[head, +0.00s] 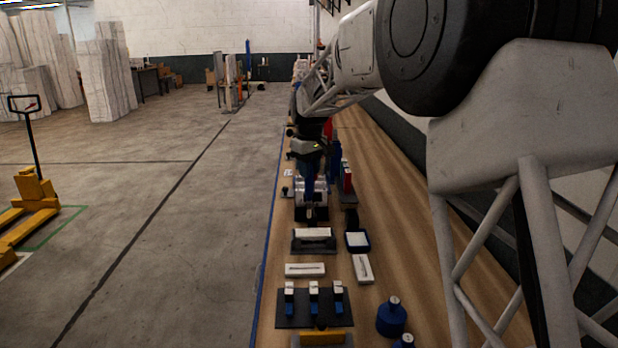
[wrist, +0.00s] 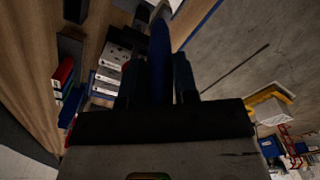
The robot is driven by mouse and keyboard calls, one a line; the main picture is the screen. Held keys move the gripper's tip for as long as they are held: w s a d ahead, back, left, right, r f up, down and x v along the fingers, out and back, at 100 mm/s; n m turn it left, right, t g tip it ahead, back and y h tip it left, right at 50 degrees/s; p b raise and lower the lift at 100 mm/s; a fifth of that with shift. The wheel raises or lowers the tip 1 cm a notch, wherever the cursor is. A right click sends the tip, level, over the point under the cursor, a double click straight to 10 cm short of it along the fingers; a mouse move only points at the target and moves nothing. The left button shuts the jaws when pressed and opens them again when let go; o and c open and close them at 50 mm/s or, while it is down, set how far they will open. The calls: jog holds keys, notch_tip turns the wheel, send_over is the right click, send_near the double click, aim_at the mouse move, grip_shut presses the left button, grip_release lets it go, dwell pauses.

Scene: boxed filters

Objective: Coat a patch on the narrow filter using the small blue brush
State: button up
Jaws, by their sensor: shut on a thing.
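My gripper (wrist: 157,85) is shut on a blue thing (wrist: 160,45), which looks like the small blue brush, upright between the two dark fingers in the wrist view. In the head view my gripper (head: 309,165) is far down the bench, small and partly hidden by my arm. The brush's tip cannot be made out. Below it is a silvery-white block (head: 311,193) on a dark base; whether they touch I cannot tell. Several white boxes lie nearer: one crosswise (head: 305,269), one narrow and lengthwise (head: 362,268). Which is the narrow filter I cannot tell.
The wooden bench (head: 391,240) runs away from me. It carries a dark rack of blue-and-white pieces (head: 314,299), a white block in a grey holder (head: 313,234), a dark-blue tray (head: 369,246) and a blue bottle (head: 391,317). Red and blue upright items (head: 347,180) stand close to my gripper.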

jog(key=shift+r, duration=0.85)
jog(key=shift+a, duration=0.15)
